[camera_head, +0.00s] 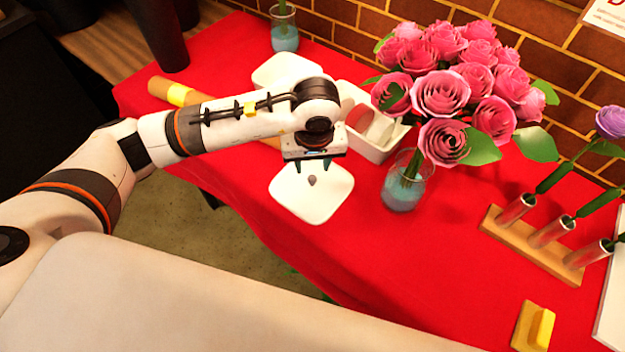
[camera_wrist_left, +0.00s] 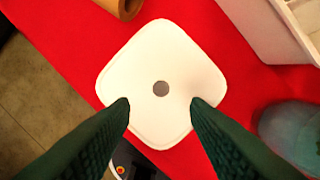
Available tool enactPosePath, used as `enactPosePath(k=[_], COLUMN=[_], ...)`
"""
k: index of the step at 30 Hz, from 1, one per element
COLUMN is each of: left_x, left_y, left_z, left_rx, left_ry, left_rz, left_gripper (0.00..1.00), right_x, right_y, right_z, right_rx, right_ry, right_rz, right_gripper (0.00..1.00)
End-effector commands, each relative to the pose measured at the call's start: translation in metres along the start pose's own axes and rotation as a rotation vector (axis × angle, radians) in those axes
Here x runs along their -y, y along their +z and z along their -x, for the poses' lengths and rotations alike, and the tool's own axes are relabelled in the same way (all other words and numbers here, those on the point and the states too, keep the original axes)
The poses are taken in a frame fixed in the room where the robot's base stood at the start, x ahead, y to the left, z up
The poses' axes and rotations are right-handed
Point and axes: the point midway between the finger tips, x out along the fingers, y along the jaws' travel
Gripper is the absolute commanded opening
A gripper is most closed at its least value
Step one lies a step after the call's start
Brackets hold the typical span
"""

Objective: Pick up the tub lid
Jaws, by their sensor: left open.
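The tub lid (camera_head: 318,199) is a white rounded square with a small grey knob at its centre. It lies flat on the red cloth near the table's front edge. In the left wrist view the lid (camera_wrist_left: 163,58) fills the middle, its knob (camera_wrist_left: 161,88) just ahead of the fingertips. My left gripper (camera_head: 313,164) is above the lid, pointing down. In the wrist view its dark fingers (camera_wrist_left: 160,102) are spread apart with nothing between them. My right gripper is not in view.
A white tub (camera_head: 373,147) stands behind the lid. A glass vase (camera_head: 404,192) of pink roses is close on the right. A brown paper roll (camera_head: 160,88) lies to the left. Open red cloth lies between.

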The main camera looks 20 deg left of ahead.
Motion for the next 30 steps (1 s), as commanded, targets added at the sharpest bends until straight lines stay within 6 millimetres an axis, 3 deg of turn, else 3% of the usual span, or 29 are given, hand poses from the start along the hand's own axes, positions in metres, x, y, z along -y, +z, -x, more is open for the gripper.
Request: enactPosePath(k=[18,26,30], left_x=[0.001,0.001,0.001], left_y=[0.001,0.002,0.002], left_z=[-0.071,-0.075,-0.074], left_rx=[-0.004,-0.002,-0.002], left_ry=[-0.002,-0.004,-0.004], left_rz=[0.001,0.0,0.0], left_gripper=[0.43,0.43,0.23], right_x=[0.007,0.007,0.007], right_y=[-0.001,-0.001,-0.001], right_z=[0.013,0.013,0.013], right_rx=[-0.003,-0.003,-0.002], right_ry=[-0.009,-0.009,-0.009], right_rz=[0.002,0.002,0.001], right_gripper=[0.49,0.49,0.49])
